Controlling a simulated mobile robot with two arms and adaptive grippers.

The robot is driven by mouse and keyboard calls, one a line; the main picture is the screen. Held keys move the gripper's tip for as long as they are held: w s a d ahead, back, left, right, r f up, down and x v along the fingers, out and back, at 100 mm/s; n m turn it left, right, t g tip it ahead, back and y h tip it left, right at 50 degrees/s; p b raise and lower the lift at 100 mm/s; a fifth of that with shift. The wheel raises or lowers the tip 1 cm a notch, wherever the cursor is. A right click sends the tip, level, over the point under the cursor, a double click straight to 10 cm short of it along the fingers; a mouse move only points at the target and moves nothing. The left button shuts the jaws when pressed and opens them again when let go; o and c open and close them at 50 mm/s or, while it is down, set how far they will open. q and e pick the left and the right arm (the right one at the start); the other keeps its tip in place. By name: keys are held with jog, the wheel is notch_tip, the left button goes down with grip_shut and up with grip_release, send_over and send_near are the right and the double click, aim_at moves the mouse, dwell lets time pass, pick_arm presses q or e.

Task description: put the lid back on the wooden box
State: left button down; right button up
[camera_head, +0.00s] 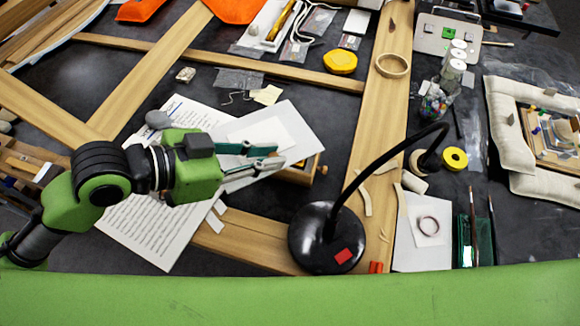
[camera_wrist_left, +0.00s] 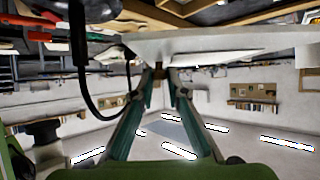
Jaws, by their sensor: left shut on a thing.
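The wooden box (camera_head: 299,175) stands on the dark table near the middle of the head view. Only its right end, with a small knob, shows; my left gripper and a pale panel hide the rest. My left gripper (camera_head: 279,157) is over the box and shut on a thin, pale flat panel (camera_head: 300,129), which looks like the lid. In the left wrist view the left fingertips (camera_wrist_left: 158,72) meet at the edge of this panel (camera_wrist_left: 220,42). I cannot tell how far it is above the box. My right gripper is not in view.
A black lamp (camera_head: 325,238) with a curved neck stands close to the right of the box. Printed sheets (camera_head: 150,228) lie beneath my left arm. A wooden frame (camera_head: 380,130) crosses the table. Jars and tools crowd the right side.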

pick_arm(q)
jog(key=shift+w+d+f+p, duration=0.15)
jog(key=shift+w+d+p, duration=0.45)
jog(key=shift+w+p, duration=0.25)
jog(key=w+d+f+p, duration=0.1)
jog(key=w+d+f, duration=0.2)
jog(key=f, duration=0.6)
jog(key=shift+w+f+p, duration=0.35)
jog(key=shift+w+p, duration=0.05)
jog(key=shift+w, duration=0.25)
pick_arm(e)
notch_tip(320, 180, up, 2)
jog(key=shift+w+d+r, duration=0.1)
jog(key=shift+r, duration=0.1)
pick_arm(q)
jog(key=shift+f, duration=0.1)
jog(key=shift+f+b, duration=0.35)
jog(key=shift+f, duration=0.05)
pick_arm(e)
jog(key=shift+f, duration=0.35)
pick_arm(q)
jog(key=c, duration=2)
grip_release()
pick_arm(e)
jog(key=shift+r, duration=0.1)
